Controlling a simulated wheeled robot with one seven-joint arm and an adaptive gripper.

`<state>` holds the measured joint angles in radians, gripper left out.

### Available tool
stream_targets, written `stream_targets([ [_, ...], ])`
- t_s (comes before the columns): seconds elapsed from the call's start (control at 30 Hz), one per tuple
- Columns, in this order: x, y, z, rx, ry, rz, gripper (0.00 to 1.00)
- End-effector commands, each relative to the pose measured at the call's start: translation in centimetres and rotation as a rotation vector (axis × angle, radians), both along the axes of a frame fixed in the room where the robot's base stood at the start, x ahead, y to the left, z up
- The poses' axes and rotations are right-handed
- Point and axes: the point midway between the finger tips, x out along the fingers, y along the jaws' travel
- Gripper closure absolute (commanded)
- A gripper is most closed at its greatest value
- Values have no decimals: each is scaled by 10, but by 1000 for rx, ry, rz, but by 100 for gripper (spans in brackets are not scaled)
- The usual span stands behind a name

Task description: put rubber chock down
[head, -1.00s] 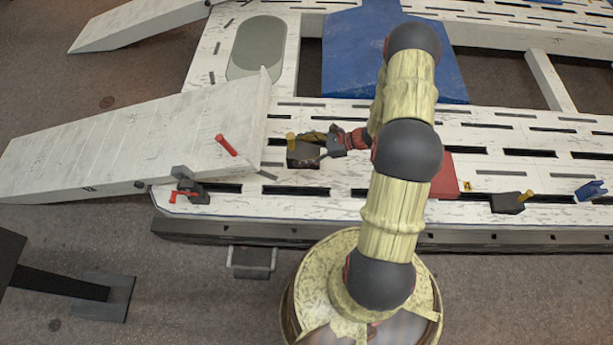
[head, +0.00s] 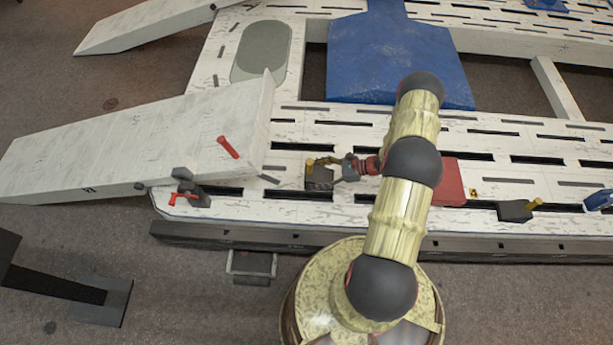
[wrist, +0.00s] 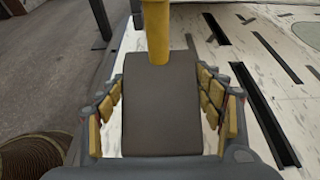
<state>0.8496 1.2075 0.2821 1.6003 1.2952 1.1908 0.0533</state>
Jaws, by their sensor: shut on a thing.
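The rubber chock (head: 319,178) is a dark block with a yellow post. It is at the slotted white deck of the frame bench (head: 300,211), right of the ramp's end. My gripper (head: 337,166) reaches it from the right and is shut on it. In the wrist view the chock (wrist: 161,110) fills the space between the yellow-padded fingers, its yellow post at the far end. Its underside is hidden, so I cannot tell whether it touches the deck.
A white ramp (head: 130,140) with a red handle (head: 228,147) lies to the left. A dark clamp with a red lever (head: 190,190) is near the front edge. A red block (head: 452,182) and another dark block with a yellow post (head: 514,211) stand to the right.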

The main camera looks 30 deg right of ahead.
Motion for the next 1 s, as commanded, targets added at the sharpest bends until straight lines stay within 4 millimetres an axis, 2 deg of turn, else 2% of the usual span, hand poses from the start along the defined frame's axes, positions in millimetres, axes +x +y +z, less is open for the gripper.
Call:
stream_targets([
  [0.13, 31, 3, -17, 0, -4, 3, 84],
  [0.3, 52, 3, -45, 1, -2, 2, 84],
  [0.4, 61, 3, -54, 1, -2, 0, 84],
  [0.67, 71, 4, -64, 1, -2, -1, 84],
  [0.77, 78, 4, -73, 0, -3, 0, 84],
  [0.9, 76, 4, -95, 2, -1, -1, 84],
  [1.0, 76, 4, -102, 1, -1, -1, 84],
])
